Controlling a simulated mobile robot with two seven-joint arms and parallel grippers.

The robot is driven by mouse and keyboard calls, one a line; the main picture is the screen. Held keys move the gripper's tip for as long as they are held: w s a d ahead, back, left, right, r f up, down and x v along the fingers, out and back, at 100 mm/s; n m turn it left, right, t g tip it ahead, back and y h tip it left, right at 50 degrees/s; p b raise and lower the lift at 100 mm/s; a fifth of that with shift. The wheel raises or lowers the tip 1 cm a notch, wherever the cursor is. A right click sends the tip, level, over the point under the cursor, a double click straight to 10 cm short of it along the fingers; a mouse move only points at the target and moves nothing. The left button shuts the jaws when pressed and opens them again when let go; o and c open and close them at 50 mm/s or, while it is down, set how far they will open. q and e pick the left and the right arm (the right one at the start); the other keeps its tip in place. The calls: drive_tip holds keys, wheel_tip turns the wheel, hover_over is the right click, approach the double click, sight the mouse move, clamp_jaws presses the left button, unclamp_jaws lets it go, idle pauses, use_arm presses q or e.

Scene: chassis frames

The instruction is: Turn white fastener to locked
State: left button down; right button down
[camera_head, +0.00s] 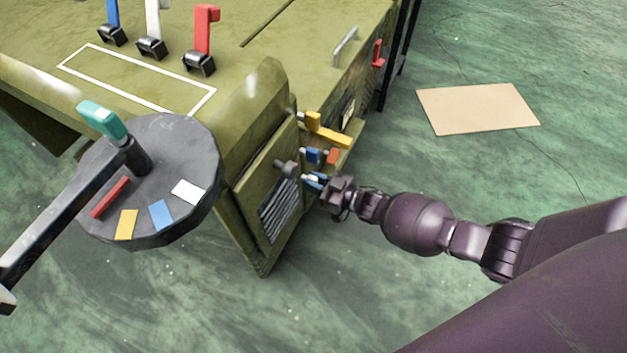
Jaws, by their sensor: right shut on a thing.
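My right gripper (327,188) reaches in from the right to the side panel of the olive-green chassis. It is shut on a small white fastener (313,177), low in the column of coloured fasteners. The fingers hide most of it, and a bit of blue shows beside the white, so its exact angle is hard to tell. Above it on the panel are a blue fastener (313,155) with an orange-red piece (333,156) beside it, and a yellow fastener (326,131). My left gripper is not in view.
Blue (112,14), white (153,20) and red (203,30) upright levers stand on the chassis top (300,50). A dark disc (190,150) with coloured marks and a teal-tipped handle (103,120) is at left. A tan board (478,108) lies on the green floor.

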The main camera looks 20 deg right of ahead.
drive_tip(key=c, duration=1.1)
unclamp_jaws()
drive_tip(key=shift+s+d, duration=0.35)
drive_tip(key=shift+s, duration=0.05)
use_arm(q)
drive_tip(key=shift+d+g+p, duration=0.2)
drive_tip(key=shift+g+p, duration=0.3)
drive_tip(key=shift+p, duration=0.4)
use_arm(e)
drive_tip(key=shift+v, duration=4.9)
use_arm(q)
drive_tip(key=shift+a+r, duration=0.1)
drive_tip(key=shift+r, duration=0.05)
use_arm(e)
drive_tip(key=shift+s, duration=0.15)
